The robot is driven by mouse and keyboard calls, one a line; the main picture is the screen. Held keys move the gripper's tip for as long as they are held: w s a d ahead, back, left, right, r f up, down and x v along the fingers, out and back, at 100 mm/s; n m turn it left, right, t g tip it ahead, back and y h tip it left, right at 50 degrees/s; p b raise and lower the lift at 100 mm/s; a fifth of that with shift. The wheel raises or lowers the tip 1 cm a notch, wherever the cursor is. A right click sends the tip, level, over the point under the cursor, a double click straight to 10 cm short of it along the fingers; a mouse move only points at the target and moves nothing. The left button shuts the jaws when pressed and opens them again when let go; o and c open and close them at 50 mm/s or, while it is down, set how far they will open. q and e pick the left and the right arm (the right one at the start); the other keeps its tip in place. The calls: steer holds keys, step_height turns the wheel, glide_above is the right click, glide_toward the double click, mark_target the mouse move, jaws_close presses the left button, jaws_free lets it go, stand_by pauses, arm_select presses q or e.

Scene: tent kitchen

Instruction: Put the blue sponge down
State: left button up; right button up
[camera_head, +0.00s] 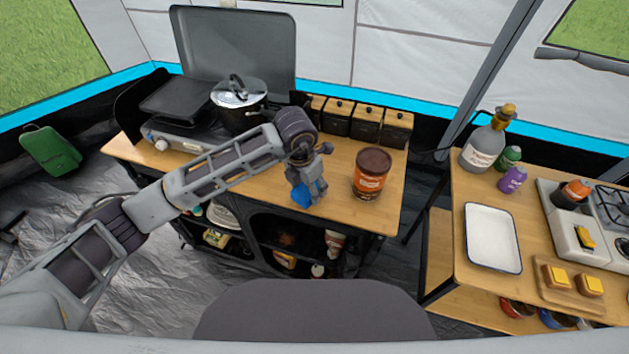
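The blue sponge (301,196) is at the fingertips of my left gripper (307,188), at or just above the front part of the wooden table top (240,188). The fingers point down and appear closed on the sponge, partly hiding it. I cannot tell whether the sponge touches the table. My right gripper is not in view.
A brown-lidded canister (371,174) stands close to the right of my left gripper. Several dark boxes (366,124) line the back edge. A pot (238,104) sits on the stove behind my forearm. A side table on the right holds a white tray (492,238).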

arm_select(q)
steer(key=w, duration=0.1)
steer(key=w+d, duration=0.1)
steer(key=w, duration=0.1)
steer(key=shift+w+d, duration=0.15)
steer(key=shift+w, duration=0.15)
steer(key=shift+w+d+b, duration=0.2)
steer(key=shift+w+b, duration=0.1)
steer(key=shift+w, duration=0.4)
steer(key=shift+f, duration=0.15)
steer(key=shift+f+b, duration=0.4)
steer(key=shift+f, duration=0.75)
steer(key=shift+f+b, duration=0.3)
steer(key=shift+f, duration=0.3)
steer(key=o, duration=0.8)
steer(key=shift+c, duration=0.2)
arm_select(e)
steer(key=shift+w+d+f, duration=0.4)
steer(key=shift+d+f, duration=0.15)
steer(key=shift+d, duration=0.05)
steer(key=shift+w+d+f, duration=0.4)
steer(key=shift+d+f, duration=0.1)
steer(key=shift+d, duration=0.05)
arm_select(q)
steer(key=shift+r, duration=0.2)
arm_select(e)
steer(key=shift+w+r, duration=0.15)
